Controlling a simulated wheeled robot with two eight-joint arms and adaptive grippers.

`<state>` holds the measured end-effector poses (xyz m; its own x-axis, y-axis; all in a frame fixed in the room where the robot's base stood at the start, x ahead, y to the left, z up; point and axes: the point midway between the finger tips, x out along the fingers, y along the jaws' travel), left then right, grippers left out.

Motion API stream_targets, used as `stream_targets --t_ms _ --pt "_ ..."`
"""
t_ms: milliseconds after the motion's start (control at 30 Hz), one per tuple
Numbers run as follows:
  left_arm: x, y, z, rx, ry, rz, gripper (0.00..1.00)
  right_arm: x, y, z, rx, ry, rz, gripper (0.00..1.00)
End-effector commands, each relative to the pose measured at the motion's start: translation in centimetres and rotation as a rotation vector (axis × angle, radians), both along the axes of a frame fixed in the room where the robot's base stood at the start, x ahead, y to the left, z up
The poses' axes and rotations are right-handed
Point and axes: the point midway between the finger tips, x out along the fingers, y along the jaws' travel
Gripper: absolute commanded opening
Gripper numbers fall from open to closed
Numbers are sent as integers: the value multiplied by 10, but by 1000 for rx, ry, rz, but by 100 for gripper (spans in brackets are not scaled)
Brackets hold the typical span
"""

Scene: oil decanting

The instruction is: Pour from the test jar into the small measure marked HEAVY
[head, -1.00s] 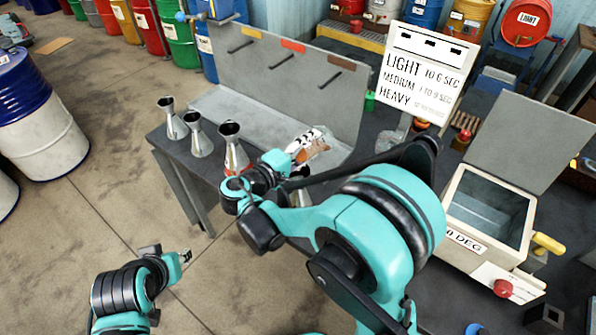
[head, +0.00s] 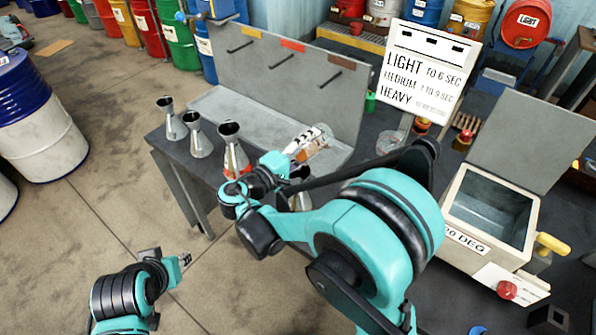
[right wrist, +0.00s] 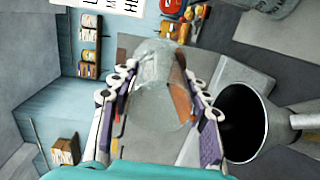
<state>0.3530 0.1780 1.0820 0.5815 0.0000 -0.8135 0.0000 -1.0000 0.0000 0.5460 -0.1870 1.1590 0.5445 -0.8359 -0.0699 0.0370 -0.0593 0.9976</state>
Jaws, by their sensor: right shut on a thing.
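My right gripper (head: 306,143) is shut on the glass test jar (head: 318,150), which has amber liquid in it. In the right wrist view the jar (right wrist: 153,92) is clasped between both fingers, with the amber (right wrist: 180,100) toward its right side. Three metal measures with flared mouths stand in a row: a far one (head: 172,123), a middle one (head: 199,140) and a near one (head: 234,150) with red on its body. Another measure (head: 301,190) is mostly hidden behind my right arm. A dark measure mouth (right wrist: 241,122) shows beside the jar. No HEAVY mark is readable on them. My left gripper (head: 184,261) is low, away from the table.
A grey rack (head: 290,85) with coloured bars stands behind the measures. A LIGHT, MEDIUM, HEAVY sign (head: 425,80) stands at the back. An open bath box (head: 492,205) is at right. A blue and white drum (head: 40,125) stands on the floor at left.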

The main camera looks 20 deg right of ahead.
Motion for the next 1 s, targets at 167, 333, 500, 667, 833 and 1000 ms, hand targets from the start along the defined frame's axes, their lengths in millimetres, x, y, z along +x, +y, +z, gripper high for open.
stream_targets --t_ms 167,333,500,667,833,1000 --pt "0 0 -4 0 0 0 33 0 0 0 -12 -8 0 12" --pt "0 0 -6 0 0 0 33 0 1 0 -23 -15 0 12" --pt "0 0 -9 0 0 0 33 -1 1 1 -37 -24 0 12" --pt "0 0 -13 0 0 0 33 -1 1 1 -53 -34 0 12" --pt "0 0 -17 0 0 0 33 -1 2 2 -70 -45 0 12" --pt "0 0 -21 0 0 0 33 -2 3 3 -88 -57 0 12"
